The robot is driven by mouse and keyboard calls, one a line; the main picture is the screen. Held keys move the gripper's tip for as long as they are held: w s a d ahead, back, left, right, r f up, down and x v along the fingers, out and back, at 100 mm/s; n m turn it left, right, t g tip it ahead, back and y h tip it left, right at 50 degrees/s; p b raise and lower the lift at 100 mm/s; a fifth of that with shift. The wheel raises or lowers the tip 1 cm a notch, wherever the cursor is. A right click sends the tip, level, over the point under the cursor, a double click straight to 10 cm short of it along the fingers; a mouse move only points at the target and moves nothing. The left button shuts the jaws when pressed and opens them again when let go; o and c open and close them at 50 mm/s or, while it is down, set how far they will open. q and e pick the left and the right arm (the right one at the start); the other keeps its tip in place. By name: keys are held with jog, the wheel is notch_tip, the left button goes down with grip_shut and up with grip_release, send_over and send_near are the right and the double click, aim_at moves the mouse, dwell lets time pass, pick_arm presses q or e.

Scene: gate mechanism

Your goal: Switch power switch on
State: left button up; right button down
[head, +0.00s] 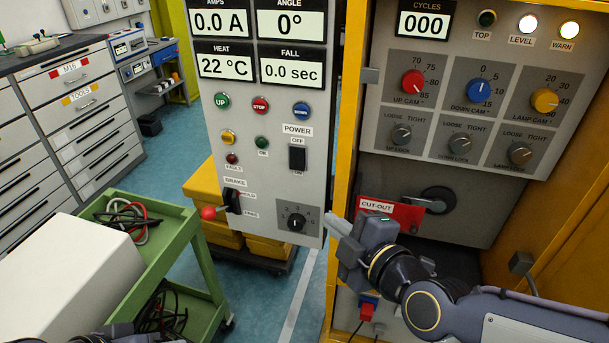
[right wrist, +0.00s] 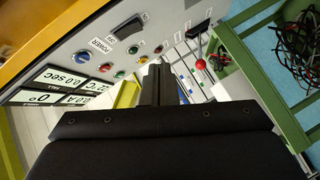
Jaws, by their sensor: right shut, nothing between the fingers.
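The power switch (head: 297,158) is a black rocker on the grey hanging control panel (head: 262,190) in the head view, with POWER and OFF labels above it and ON below. Which side is pressed is too small to tell. It also shows in the right wrist view as a black block (right wrist: 127,28) at the upper left. My right gripper (head: 335,224) is shut and empty, just right of the panel's lower edge, below and to the right of the switch, apart from it. Its closed fingers (right wrist: 158,72) show in the right wrist view. My left gripper is not clearly visible.
A red-knobbed brake lever (head: 209,213) and a rotary dial (head: 297,221) sit below the switch. Coloured buttons (head: 261,105) are to its left. A yellow-framed cabinet with a cut-out plate (head: 390,212) stands right. A green cart (head: 165,262) stands left, with floor between.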

aim_at(291, 167)
pick_arm(q)
jog(key=shift+w+f, duration=0.3)
jog(key=shift+w, duration=0.2)
pick_arm(e)
jog(key=a+n, duration=0.1)
jog(key=w+a+r+n+t, duration=0.1)
jog(key=n, duration=0.1)
jog(key=shift+w+a+t, duration=0.15)
jog(key=shift+w+t, duration=0.1)
jog(key=shift+t, duration=0.05)
